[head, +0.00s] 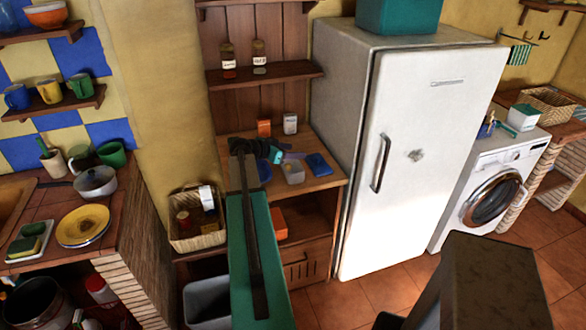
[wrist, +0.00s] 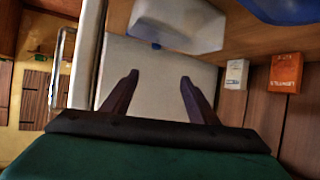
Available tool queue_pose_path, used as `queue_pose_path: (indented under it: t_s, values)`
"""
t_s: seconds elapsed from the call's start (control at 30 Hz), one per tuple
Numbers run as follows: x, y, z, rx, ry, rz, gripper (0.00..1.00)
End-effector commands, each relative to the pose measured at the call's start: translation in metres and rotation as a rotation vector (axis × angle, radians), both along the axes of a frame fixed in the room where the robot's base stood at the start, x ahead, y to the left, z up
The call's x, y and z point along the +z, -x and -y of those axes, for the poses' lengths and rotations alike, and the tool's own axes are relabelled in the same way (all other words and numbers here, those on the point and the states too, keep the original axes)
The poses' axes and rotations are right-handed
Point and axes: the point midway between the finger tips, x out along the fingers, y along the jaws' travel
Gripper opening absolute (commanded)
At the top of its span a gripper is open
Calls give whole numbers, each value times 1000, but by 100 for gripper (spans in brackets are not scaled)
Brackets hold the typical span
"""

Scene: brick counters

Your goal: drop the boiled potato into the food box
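My gripper (wrist: 159,82) is open, with its two dark fingers apart and nothing visible between them. In the head view my gripper (head: 296,155) is over the wooden counter (head: 322,182), close to a small pale open-topped box (head: 293,175). A pale box (wrist: 178,25) shows at the top of the wrist view, beyond the fingertips and apart from them. I cannot tell whether either pale box is the food box. I see no boiled potato in either view; the boxes' insides are not clear.
A blue container (head: 319,164) sits at the counter's right, beside the white fridge (head: 420,130). An orange carton (head: 264,128) and a white carton (head: 290,124) stand at the back by the wooden wall. A basket (head: 197,220) is at the left.

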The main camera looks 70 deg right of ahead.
Motion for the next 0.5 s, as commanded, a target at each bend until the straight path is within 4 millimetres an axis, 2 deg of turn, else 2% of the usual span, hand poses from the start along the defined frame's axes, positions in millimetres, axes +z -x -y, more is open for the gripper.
queue_pose_path:
  t_s: [0.27,0.5]
  values:
    - [1,-2,-3,1,0,0,54]
    - [9,-11,-21,2,1,0,54]
